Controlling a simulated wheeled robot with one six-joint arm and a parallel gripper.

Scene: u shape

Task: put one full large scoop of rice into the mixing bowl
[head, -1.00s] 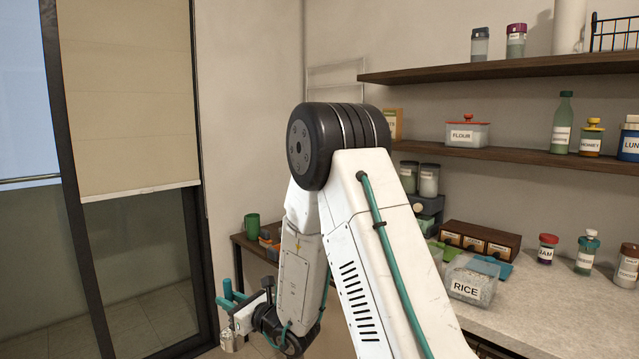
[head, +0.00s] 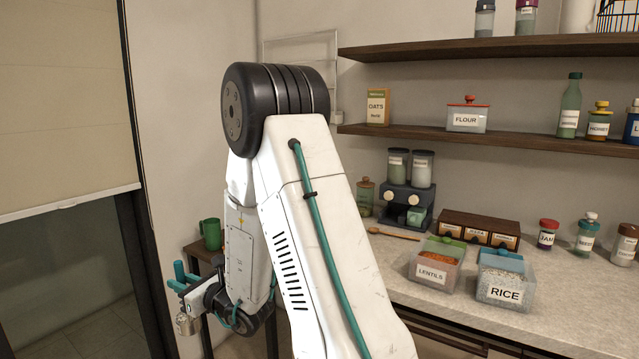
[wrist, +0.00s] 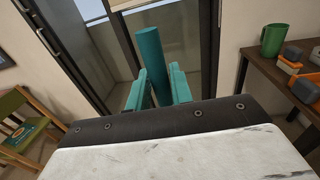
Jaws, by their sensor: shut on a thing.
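The rice bin (head: 505,293), a clear box labelled RICE with a blue rim, stands on the counter at the right of the head view, with pale grains inside. My gripper (head: 188,285) is at the lower left, well away from the bin and off the counter. It is shut on a scoop with a teal handle (wrist: 149,52), which stands up between the teal fingers in the wrist view. A small metal cup (head: 187,325), seemingly the scoop's bowl, hangs below the gripper; its contents cannot be seen. I see no mixing bowl in either view.
A lentils bin (head: 432,272) stands left of the rice, near a wooden spoon (head: 393,234), drawer box (head: 478,229) and dispenser (head: 408,195). A side table with a green mug (head: 211,234) is behind my arm. Wall shelves (head: 480,140) hang above the counter.

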